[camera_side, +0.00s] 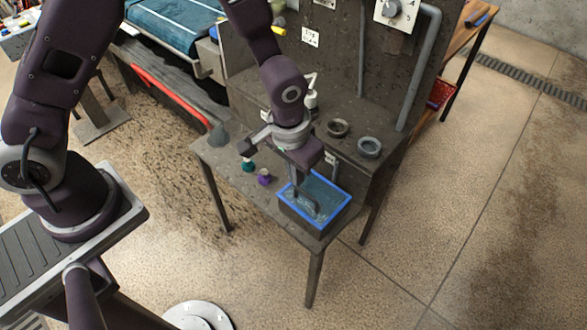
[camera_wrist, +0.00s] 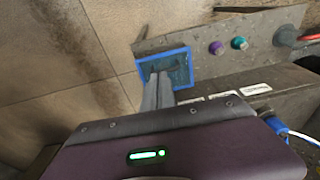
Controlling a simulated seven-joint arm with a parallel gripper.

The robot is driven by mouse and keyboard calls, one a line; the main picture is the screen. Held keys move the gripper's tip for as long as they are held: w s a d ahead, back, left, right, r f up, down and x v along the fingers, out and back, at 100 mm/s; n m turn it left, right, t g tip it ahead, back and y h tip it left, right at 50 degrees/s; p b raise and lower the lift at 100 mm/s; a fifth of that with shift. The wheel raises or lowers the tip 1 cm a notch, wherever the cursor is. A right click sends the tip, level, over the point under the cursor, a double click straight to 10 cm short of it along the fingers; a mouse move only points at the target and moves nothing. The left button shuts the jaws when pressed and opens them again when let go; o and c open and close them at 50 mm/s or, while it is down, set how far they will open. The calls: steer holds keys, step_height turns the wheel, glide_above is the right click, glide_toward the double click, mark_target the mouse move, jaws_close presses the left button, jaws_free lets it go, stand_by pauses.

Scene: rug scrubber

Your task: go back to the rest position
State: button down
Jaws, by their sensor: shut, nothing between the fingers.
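My gripper (camera_side: 297,177) is above the left part of a blue-rimmed tub (camera_side: 326,220) in the side view, fingers pointing down. The tub holds what looks like water and a dark curved object (camera_side: 306,203), hard to make out. In the wrist view my gripper (camera_wrist: 158,78) has its two fingers together with nothing between them. The tub also shows past the fingertips (camera_wrist: 189,58). My arm reaches over the grey workbench from the left.
A purple knob (camera_side: 265,177) and a teal knob (camera_side: 248,165) are left of the tub. Two dark round cups (camera_side: 369,147) and a white bottle (camera_side: 311,98) stand on the raised ledge behind. A tall grey panel (camera_side: 345,60) rises at the back. Open floor lies right.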

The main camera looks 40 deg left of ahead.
steer(key=s+a+r+t, duration=0.1)
steer(key=s+a+r, duration=0.25)
steer(key=r, duration=0.65)
steer(key=s+a+r+t, duration=0.1)
steer(key=s+a+r, duration=0.25)
steer(key=r, duration=0.65)
steer(key=s+a+r+t, duration=0.1)
steer(key=s+a+r, duration=0.1)
steer(key=s, duration=0.3)
steer(key=s+a+r+t, duration=0.1)
steer(key=s+a+r, duration=0.1)
steer(key=s+r, duration=0.2)
steer(key=shift+s+a, duration=0.35)
steer(key=shift+s, duration=0.9)
